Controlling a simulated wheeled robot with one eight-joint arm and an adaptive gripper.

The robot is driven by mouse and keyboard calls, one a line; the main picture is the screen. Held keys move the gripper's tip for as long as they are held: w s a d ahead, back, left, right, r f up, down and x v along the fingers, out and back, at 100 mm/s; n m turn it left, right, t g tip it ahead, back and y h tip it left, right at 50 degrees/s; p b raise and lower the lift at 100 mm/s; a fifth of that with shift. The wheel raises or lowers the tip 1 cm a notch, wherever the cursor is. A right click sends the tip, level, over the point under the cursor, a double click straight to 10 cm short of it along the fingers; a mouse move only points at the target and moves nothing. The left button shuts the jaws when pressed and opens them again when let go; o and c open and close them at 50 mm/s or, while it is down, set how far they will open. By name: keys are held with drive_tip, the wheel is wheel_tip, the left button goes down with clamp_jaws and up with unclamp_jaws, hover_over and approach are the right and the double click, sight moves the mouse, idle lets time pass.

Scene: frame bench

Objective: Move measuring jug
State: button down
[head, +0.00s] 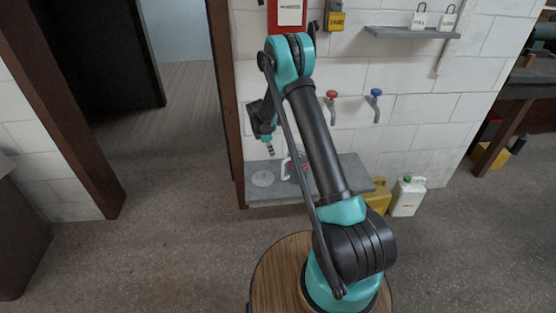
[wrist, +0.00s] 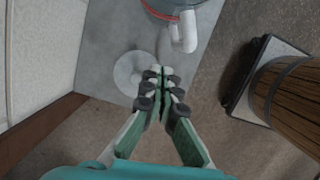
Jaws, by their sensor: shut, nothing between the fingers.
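The measuring jug (wrist: 165,8), grey with a red band and a white handle (wrist: 184,32), is cut off by the top edge of the wrist view. It stands on a low grey slab (wrist: 101,62). In the head view my arm partly hides the jug, and its white handle (head: 285,168) shows left of the arm. My gripper (wrist: 163,78) is shut and empty. In the head view my gripper (head: 270,150) points down above the slab, left of the jug and apart from it. A pale round disc (head: 262,178) lies on the slab below and left of the gripper.
A red tap (head: 331,97) and a blue tap (head: 376,95) stick out of the wall above the slab. A yellow container (head: 378,198) and a white canister (head: 407,197) stand at its right. A brown post (head: 226,100) borders its left. Floor at left is clear.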

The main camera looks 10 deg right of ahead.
drive_tip(key=d+f, duration=0.6)
drive_tip(key=f, duration=0.3)
drive_tip(key=shift+w, duration=0.4)
drive_tip(key=shift+d, duration=0.15)
drive_tip(key=w+d, duration=0.2)
drive_tip(key=d, duration=1.4)
drive_tip(key=shift+d, duration=0.15)
